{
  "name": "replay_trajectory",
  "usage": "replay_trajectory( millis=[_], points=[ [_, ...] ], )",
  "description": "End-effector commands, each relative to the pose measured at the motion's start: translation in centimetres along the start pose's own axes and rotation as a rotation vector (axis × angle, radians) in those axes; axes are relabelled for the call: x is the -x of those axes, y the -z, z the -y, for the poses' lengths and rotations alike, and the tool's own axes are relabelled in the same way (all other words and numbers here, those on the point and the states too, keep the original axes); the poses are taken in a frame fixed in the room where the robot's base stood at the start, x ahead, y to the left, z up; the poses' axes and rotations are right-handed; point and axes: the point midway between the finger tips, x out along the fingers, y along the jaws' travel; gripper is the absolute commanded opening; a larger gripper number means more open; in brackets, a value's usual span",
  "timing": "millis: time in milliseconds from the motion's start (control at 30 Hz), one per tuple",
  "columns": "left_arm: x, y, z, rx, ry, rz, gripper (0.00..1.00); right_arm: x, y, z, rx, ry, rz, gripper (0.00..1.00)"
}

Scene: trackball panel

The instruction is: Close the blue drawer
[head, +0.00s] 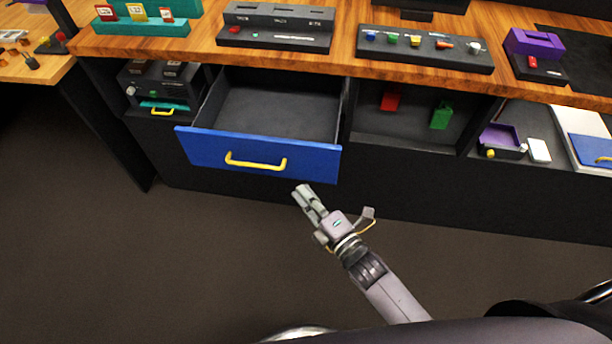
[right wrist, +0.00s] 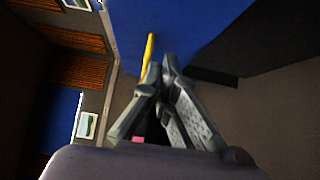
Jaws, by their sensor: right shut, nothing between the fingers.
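The blue drawer (head: 310,158) is pulled out from the dark cabinet under the wooden desk in the head view. Its inside is empty. A yellow handle (head: 256,163) is on its blue front. My right gripper (head: 302,190) is in front of and below the right part of the drawer front, with its fingers shut and empty. In the right wrist view the blue front (right wrist: 195,28) lies ahead of the shut fingertips (right wrist: 168,60), with the yellow handle (right wrist: 150,48) beside them. I cannot tell whether they touch. My left gripper is not in view.
The wooden desk top (head: 200,52) carries a teal holder (head: 150,25), dark panels and a purple block (head: 535,42). Right of the drawer, an open shelf holds a red item (head: 390,102) and a green item (head: 441,115). The floor (head: 180,260) in front is clear.

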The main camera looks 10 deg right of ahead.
Motion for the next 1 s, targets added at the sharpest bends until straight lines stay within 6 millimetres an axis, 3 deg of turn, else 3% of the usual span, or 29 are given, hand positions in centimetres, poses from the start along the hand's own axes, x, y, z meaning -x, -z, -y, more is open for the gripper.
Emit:
replay_trajectory(
  millis=[100, 300, 833, 1000],
  points=[
    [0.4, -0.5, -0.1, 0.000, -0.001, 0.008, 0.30, -1.9, -0.9, -0.2, 0.003, 0.000, 0.000, 0.00],
    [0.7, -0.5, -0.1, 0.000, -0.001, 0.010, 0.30, -3.4, -2.4, 0.0, 0.000, 0.001, 0.000, 0.00],
    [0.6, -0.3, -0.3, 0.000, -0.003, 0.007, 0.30, -3.9, -3.0, 0.1, -0.001, 0.001, 0.000, 0.00],
    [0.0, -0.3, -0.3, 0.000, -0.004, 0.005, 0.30, -5.1, -4.2, 0.1, 0.002, -0.002, 0.000, 0.00]
  ],
)
